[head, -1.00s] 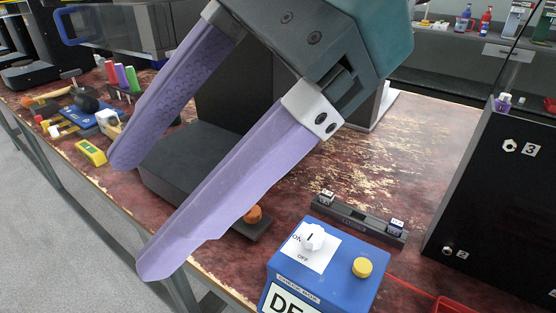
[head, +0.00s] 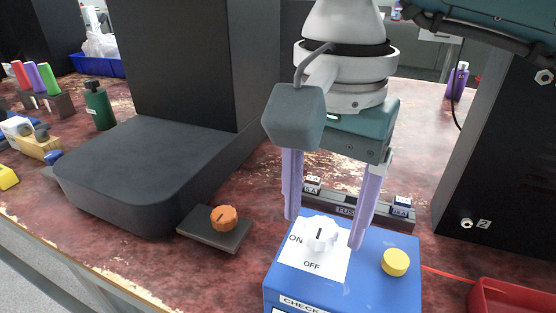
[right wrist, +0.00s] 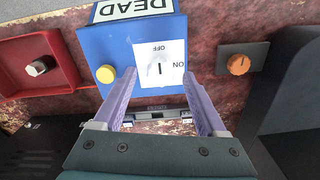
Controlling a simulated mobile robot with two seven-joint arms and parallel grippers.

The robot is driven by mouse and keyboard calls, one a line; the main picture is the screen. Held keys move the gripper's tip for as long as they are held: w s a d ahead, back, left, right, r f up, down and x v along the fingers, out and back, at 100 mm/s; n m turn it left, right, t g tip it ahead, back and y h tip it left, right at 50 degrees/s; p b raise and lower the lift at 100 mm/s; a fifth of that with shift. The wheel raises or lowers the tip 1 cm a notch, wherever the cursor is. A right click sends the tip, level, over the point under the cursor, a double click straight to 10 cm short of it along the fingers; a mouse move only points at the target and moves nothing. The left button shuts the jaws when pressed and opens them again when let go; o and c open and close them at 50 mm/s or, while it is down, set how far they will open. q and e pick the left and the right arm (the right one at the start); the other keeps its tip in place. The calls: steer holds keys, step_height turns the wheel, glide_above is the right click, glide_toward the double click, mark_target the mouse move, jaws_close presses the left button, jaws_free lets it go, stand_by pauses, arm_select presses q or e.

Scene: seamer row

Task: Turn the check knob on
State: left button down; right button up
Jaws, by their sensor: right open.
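The check knob (head: 322,235) is white with a short dark mark. It sits on a white plate lettered ON at its left and OFF below, on top of the blue check box (head: 345,285). My right gripper (head: 324,229) is open and points down over the box, its two lilac fingers apart, one on each side of the knob in the picture. I cannot tell whether they touch it. In the right wrist view the knob (right wrist: 158,72) shows between the fingers, white against the white plate. My left gripper is not in view.
A yellow button (head: 396,262) is on the box, right of the knob. A fuse holder (head: 345,207) lies behind the box. An orange knob (head: 224,218) on a dark plate is to the left. A red tray (head: 510,300) is at the right, a black panel (head: 500,190) behind it.

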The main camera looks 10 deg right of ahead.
steer(key=shift+f, duration=0.4)
jaws_close()
stand_by(0.4)
